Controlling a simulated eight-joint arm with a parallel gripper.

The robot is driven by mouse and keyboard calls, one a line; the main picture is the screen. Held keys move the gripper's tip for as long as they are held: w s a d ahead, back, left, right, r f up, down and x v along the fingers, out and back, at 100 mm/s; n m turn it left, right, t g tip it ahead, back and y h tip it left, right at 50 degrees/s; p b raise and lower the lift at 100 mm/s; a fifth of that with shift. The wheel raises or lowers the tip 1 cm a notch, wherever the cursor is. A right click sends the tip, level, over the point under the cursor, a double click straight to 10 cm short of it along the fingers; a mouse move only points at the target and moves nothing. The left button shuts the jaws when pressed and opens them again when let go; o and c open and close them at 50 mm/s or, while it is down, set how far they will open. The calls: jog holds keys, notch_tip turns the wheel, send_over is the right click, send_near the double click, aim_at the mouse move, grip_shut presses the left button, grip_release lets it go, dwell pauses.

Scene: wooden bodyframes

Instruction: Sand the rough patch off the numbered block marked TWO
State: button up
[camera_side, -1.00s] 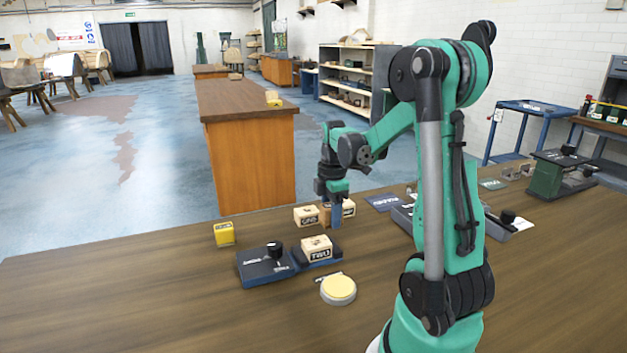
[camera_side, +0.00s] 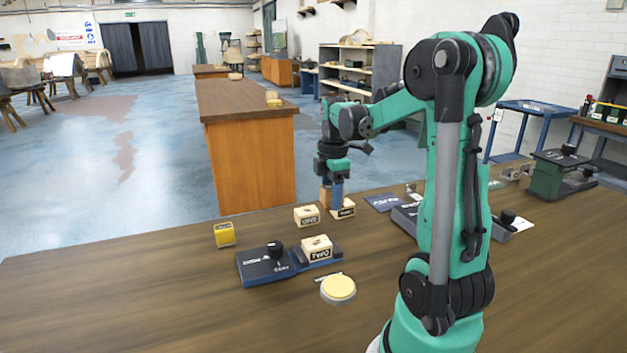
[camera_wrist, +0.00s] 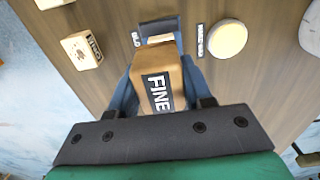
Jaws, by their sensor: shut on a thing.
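The block marked TWO (camera_side: 317,249) is pale wood and sits at the right end of a dark blue fixture (camera_side: 262,267) with a black knob. I cannot make out a rough patch on it. My gripper (camera_side: 332,190) is above the table, behind and slightly right of that block. Its blue fingers are shut on a brown block marked FINE (camera_wrist: 160,90), which also shows in the side view (camera_side: 325,196). In the wrist view the held block hides part of the table beyond it.
A block marked ONE (camera_side: 306,215) and another labelled pale block (camera_side: 345,209) stand near my gripper. A yellow block (camera_side: 224,235) is at the left. A round cream pad (camera_side: 339,288) lies in front of the fixture. The front left tabletop is clear.

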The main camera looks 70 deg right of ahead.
aim_at(322, 240)
jog(key=shift+f, duration=0.1)
jog(key=shift+f, duration=3)
notch_tip(322, 240, down, 2)
jog(key=shift+f, duration=0.1)
jog(key=shift+w+a, duration=0.65)
grip_shut()
jog(key=shift+w+a, duration=1.6)
jog(key=shift+s+d, duration=2.1)
jog(key=shift+d, duration=0.05)
jog(key=shift+s+d+r, duration=0.15)
jog(key=shift+s+r, duration=0.05)
jog(key=shift+r, duration=4)
